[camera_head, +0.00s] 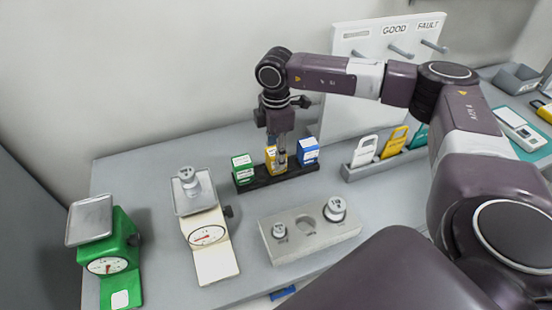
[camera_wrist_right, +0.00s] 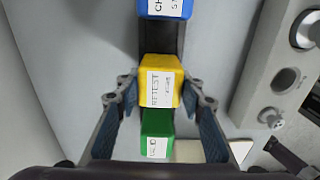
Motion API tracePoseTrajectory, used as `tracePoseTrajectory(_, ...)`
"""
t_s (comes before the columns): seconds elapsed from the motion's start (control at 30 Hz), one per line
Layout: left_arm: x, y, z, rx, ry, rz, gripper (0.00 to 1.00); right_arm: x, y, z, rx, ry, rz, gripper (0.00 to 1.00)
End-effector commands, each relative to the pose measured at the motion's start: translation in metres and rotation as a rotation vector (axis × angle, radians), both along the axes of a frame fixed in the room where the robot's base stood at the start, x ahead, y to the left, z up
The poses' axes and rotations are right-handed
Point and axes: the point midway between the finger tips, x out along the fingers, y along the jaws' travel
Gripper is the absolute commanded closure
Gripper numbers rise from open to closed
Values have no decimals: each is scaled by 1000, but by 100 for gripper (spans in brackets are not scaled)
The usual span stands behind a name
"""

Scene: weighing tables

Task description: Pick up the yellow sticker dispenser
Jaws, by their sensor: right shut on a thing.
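The yellow sticker dispenser (camera_head: 271,160) stands in the middle of a black rack (camera_head: 291,179), between a green dispenser (camera_head: 242,169) and a blue one (camera_head: 308,151). In the right wrist view the yellow dispenser (camera_wrist_right: 161,80) shows a white "RETEST" label and lies between the fingers. My right gripper (camera_head: 282,158) points down from above and is shut on the yellow dispenser, its fingers hiding part of it. The dispenser looks level with its neighbours, at the rack. My left gripper is not in view.
A weight block (camera_head: 308,240) with two weights stands in front. Two scales, a white one (camera_head: 207,236) and a green one (camera_head: 107,262), stand to the left. A grey tray with colored tags (camera_head: 395,141) is to the right. A GOOD/FAULT board (camera_head: 345,85) stands behind.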

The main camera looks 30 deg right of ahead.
Motion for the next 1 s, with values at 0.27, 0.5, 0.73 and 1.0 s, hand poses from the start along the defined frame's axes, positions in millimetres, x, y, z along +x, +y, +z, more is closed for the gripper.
tracePoseTrajectory(0.27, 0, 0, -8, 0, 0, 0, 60, 2, 1, 21, 2, -5, 0, 93)
tracePoseTrajectory(0.5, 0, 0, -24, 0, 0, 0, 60, 3, 1, 79, 3, -10, 1, 93)
tracePoseTrajectory(0.73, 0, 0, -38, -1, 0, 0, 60, 2, 1, 145, 2, -8, 1, 93)
tracePoseTrajectory(1.0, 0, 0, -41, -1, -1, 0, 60, 1, 0, 192, 0, -3, -1, 93)
